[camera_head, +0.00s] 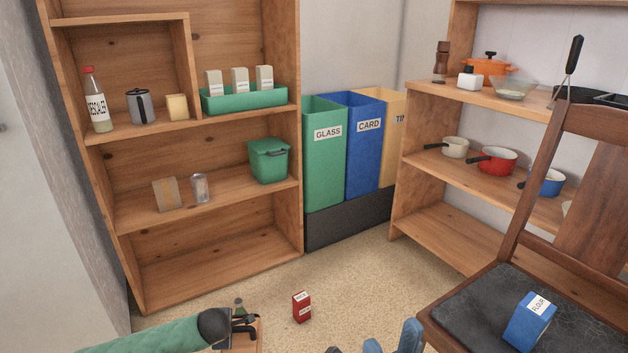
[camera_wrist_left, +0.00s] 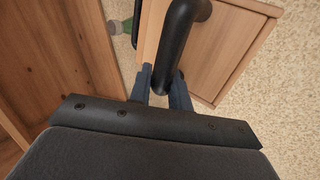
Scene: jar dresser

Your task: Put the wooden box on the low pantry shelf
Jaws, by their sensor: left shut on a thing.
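The wooden box (camera_wrist_left: 225,55) has a black arched handle (camera_wrist_left: 183,30) and fills much of the left wrist view. My left gripper (camera_wrist_left: 163,92) is shut, with its blue-grey fingers at this handle. In the head view only a slice of the box (camera_head: 258,338) shows at the bottom edge, mostly hidden by my green left arm. My right gripper (camera_head: 385,343) shows blue fingers, apart, at the bottom edge, with nothing seen between them. The pantry unit stands at left; its lowest shelf (camera_head: 205,268) is bare.
A small bottle (camera_head: 239,304) is just beyond the box. A red packet (camera_head: 302,307) stands on the floor. The middle shelf holds a brown packet (camera_head: 166,194), a glass shaker (camera_head: 200,187) and a green bin (camera_head: 268,162). A chair (camera_head: 485,310) bearing a blue flour packet (camera_head: 530,320) stands at right.

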